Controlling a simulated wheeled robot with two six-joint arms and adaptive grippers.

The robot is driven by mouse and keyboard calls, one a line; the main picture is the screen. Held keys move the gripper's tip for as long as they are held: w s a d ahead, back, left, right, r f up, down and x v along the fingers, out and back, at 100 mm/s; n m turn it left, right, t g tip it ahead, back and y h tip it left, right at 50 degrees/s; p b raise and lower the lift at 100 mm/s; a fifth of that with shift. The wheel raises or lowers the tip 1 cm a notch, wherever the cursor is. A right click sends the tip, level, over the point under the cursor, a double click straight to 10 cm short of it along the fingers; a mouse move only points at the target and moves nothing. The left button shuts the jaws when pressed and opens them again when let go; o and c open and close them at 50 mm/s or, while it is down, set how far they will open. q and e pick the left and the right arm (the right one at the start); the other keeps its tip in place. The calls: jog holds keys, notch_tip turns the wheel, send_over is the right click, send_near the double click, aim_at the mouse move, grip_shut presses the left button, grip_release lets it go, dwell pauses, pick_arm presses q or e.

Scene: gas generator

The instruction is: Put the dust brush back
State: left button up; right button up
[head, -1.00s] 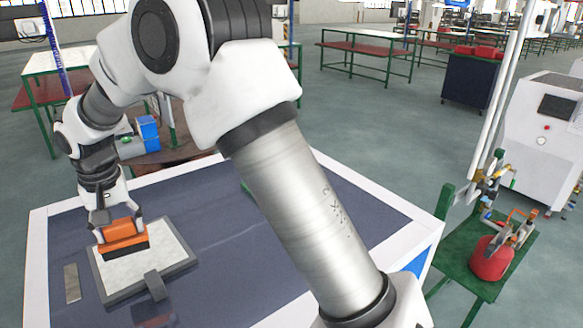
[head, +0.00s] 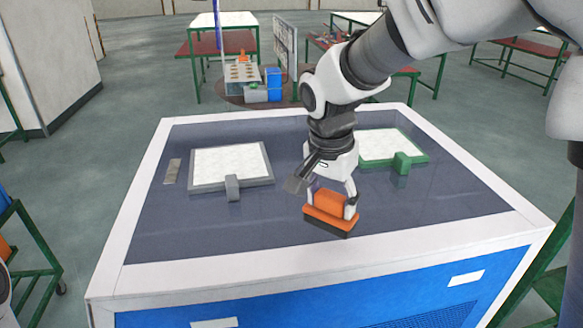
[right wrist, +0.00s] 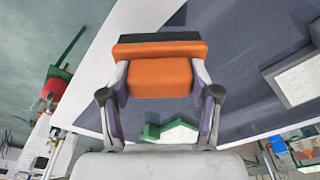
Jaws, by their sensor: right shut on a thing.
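The dust brush (head: 331,208) has an orange body and a dark strip along its lower side. Whether the brush touches the tabletop I cannot tell. In the right wrist view the brush (right wrist: 160,76) sits between the fingertips of the right gripper (right wrist: 160,82), dark strip facing away. My left gripper is not in view.
A grey-framed white panel (head: 193,187) lies left of the brush, with a small flat metal piece (head: 172,171) beside it. A green-framed panel (head: 401,165) lies behind the brush to the right. The table's white front rim (head: 190,274) is close. The front middle surface is clear.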

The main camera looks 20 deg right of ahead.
jog(key=w+d+f+p, duration=0.1)
jog(key=w+d, duration=0.1)
jog(key=w+d+f+p, duration=0.1)
jog(key=w+d+p, duration=0.1)
jog(key=d, duration=0.1)
jog(key=w+d+f+p, duration=0.1)
jog(key=w+d+p, duration=0.1)
jog(key=w, duration=0.1)
jog(key=shift+d+f, duration=0.25)
jog(key=shift+f, duration=0.55)
jog(key=o, duration=1.2)
